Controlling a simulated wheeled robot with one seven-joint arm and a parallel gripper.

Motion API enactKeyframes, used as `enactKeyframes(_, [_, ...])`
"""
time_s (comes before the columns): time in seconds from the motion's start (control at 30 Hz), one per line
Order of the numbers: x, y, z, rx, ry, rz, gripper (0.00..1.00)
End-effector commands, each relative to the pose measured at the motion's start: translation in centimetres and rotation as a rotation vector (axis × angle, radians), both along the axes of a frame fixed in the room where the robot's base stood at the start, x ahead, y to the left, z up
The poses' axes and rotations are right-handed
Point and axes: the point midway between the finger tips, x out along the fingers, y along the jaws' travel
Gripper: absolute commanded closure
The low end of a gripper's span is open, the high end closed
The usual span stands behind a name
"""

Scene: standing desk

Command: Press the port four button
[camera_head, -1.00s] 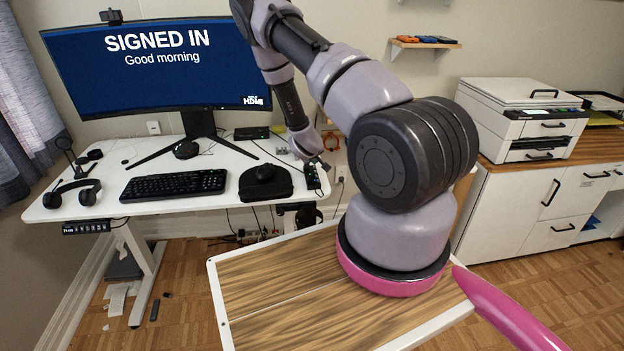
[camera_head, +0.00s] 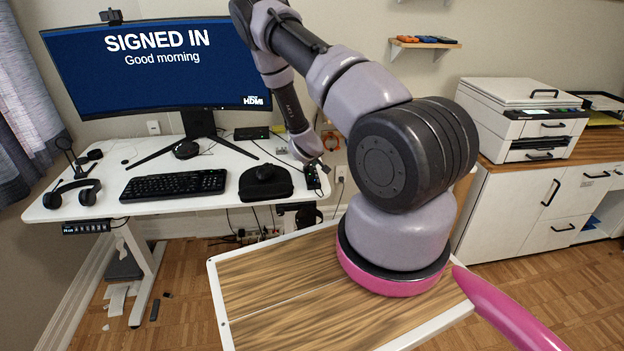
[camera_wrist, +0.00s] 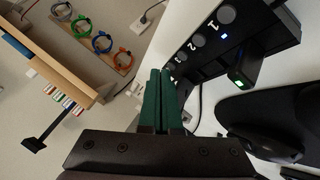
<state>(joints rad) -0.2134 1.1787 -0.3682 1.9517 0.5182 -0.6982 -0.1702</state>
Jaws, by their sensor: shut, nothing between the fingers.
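A black hub (camera_wrist: 245,45) with a row of round grey buttons runs diagonally across the upper right of the wrist view; in the head view it lies at the desk's right end (camera_head: 312,178). The port 1 button (camera_wrist: 227,14) is at the top, with a lit blue light beside it. The port 2 button (camera_wrist: 197,40) follows, then smaller numbered ones toward my fingertips. The port four button cannot be made out clearly at the far end, near my fingertips. My gripper (camera_wrist: 160,76) has its green fingers together, empty, by that end; contact cannot be told.
A plugged-in black piece with a green light (camera_wrist: 240,82) sticks out of the hub. A dark mouse (camera_head: 264,172) on a black pad, a keyboard (camera_head: 174,185) and a headset (camera_head: 72,192) are on the white desk (camera_head: 150,207). A wall shelf (camera_wrist: 60,60) shows left in the wrist view.

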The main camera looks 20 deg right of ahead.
Motion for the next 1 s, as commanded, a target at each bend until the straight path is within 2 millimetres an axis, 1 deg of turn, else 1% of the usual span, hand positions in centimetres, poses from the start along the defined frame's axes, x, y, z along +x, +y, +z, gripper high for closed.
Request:
enactKeyframes(0.53, [0.0,0.0,-0.4,0.0,0.001,-0.001,1.0])
enactKeyframes(0.83, [0.0,0.0,0.8,0.001,0.0,0.001,1.0])
enactKeyframes(1.0, [0.0,0.0,0.9,0.001,0.001,0.0,1.0])
